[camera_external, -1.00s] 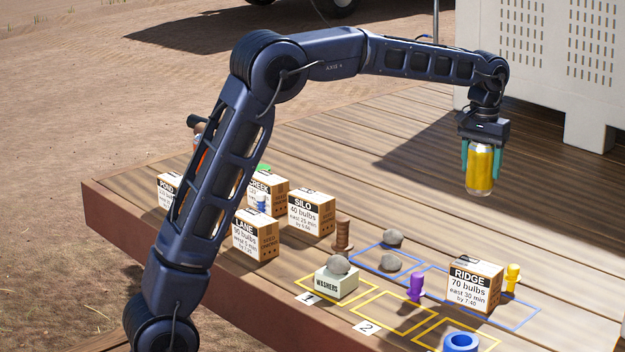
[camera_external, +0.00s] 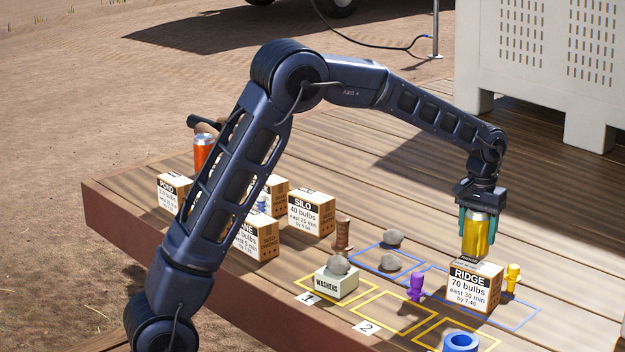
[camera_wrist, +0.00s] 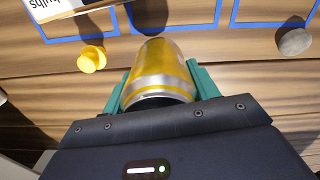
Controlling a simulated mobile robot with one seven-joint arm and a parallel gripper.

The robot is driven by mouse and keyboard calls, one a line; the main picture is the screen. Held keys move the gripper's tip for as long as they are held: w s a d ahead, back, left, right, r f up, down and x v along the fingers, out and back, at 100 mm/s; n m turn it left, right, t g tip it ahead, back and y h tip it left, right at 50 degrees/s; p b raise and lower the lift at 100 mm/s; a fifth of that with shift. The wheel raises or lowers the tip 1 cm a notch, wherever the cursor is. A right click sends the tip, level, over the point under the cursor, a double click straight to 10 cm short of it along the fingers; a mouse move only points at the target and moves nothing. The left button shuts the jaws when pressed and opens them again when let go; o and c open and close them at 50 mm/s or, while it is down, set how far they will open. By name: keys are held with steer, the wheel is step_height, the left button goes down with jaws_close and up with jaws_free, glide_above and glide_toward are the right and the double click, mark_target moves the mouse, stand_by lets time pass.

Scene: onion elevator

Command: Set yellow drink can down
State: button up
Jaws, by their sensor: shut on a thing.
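The yellow drink can (camera_external: 476,236) is upright between the teal fingers of my gripper (camera_external: 478,226). In the external view its lower end shows just above and behind the RIDGE box (camera_external: 474,288). In the wrist view the can (camera_wrist: 160,72) sits between both fingers of my gripper (camera_wrist: 160,88), with wood planks and part of a blue outline beyond it. It appears to be held above the deck; the exact gap under it cannot be told.
A yellow peg (camera_external: 512,277) stands right of the RIDGE box, a purple peg (camera_external: 416,287) left of it. Grey stones (camera_external: 392,237) lie by the blue outlines. A washers box (camera_external: 336,283) and blue ring (camera_external: 461,342) are nearer. Bare planks (camera_external: 400,185) lie behind.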

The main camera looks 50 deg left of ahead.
mark_target(476, 247)
steer(key=shift+f, duration=2.2)
steer(key=shift+f, duration=0.15)
steer(key=o, duration=1.2)
